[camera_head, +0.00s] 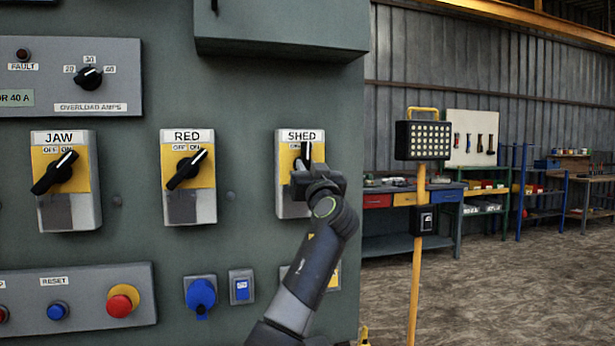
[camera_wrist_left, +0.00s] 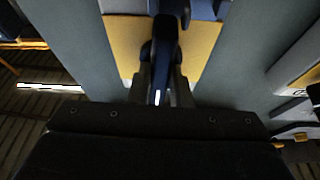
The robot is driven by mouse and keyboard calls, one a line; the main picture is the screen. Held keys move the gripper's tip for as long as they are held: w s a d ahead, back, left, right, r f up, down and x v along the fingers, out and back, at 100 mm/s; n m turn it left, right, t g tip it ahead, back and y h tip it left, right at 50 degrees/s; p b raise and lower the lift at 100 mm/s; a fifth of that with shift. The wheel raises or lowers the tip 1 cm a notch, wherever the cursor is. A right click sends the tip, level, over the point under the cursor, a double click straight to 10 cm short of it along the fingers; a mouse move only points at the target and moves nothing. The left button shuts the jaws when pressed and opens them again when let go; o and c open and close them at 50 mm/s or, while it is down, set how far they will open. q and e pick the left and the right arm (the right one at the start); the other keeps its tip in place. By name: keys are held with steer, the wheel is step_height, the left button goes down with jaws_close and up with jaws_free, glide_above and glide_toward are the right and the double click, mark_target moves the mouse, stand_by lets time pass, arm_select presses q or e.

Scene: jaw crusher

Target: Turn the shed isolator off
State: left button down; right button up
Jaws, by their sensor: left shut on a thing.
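The shed isolator (camera_head: 285,205) is a grey box with a yellow plate and a SHED label, at the right side of the green cabinet. Its black rotary handle (camera_head: 306,151) points about straight up; its lower part and part of the OFF/ON marking are hidden behind my gripper. My left gripper (camera_head: 309,170) is at the front of this isolator, shut on the handle. In the left wrist view the dark handle with a white mark (camera_wrist_left: 157,97) lies between the two fingers, before the yellow plate (camera_wrist_left: 205,35). My right gripper is not in view.
The jaw isolator (camera_head: 70,208) and red isolator (camera_head: 190,208) stand to the left, both handles tilted to upper right. Below are a red emergency button (camera_head: 121,303) and a blue socket (camera_head: 201,294). A grey housing (camera_head: 282,30) juts out above. A yellow lamp post (camera_head: 417,270) stands right.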

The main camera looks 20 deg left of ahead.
arm_select(q)
steer(key=shift+f+n+y+b, duration=0.2)
steer(key=shift+n+y+b, duration=0.1)
steer(key=shift+n, duration=0.5)
steer(key=shift+d+n+g+y, duration=0.1)
steer(key=shift+n+g+y, duration=0.45)
steer(key=shift+n, duration=0.45)
steer(key=shift+r+n+g+y, duration=0.15)
steer(key=shift+n+g+y, duration=0.1)
steer(key=shift+n, duration=0.45)
steer(key=shift+w+n+g, duration=0.1)
steer(key=shift+n+g, duration=0.3)
steer(key=shift+n, duration=0.3)
steer(key=shift+r+n+y, duration=0.1)
steer(key=shift+n+y, duration=0.2)
steer(key=shift+n, duration=0.3)
steer(key=n+g+y+p, duration=0.1)
steer(key=n+g+p, duration=0.1)
steer(key=n, duration=0.2)
steer(key=shift+n, duration=0.3)
steer(key=shift+n+g+p, duration=0.4)
steer(key=shift+n+g, duration=0.2)
steer(key=shift+n, duration=0.2)
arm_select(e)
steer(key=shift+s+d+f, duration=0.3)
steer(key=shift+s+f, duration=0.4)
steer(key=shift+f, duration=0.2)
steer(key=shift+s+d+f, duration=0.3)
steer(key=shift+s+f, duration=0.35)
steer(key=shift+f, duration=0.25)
